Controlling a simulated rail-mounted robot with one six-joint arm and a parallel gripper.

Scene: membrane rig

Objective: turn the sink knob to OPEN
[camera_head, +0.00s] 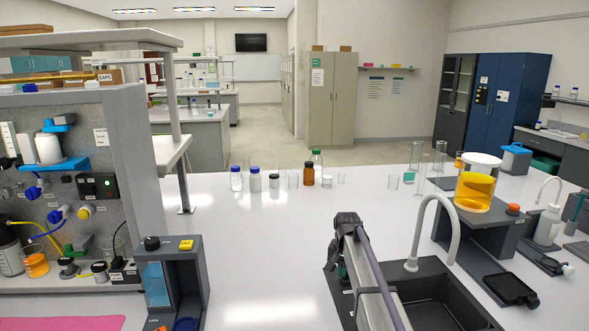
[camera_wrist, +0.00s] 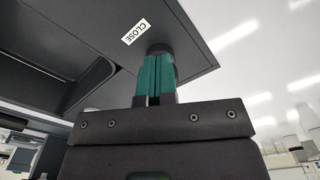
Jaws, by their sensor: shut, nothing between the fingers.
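The black sink (camera_head: 468,312) is at the lower right of the head view, with a pale curved faucet (camera_head: 452,228) rising at its back edge. In the wrist view the dark sink deck (camera_wrist: 192,24) carries a white CLOSE label (camera_wrist: 136,31). A dark round knob (camera_wrist: 159,47) shows just beside that label, partly covered by my fingertips. My gripper (camera_wrist: 158,58) has green fingers, shut together with nothing between them, and their tips are at the knob. I cannot tell whether they touch it. In the head view my arm hides the knob. No OPEN label is visible.
Right of the sink stands a dark stand with an orange-filled vessel (camera_head: 475,192). Several bottles and glasses, including a brown bottle (camera_head: 308,175), line the bench's back edge. A grey dispenser (camera_head: 190,275) stands left. The white bench (camera_head: 265,255) between is clear.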

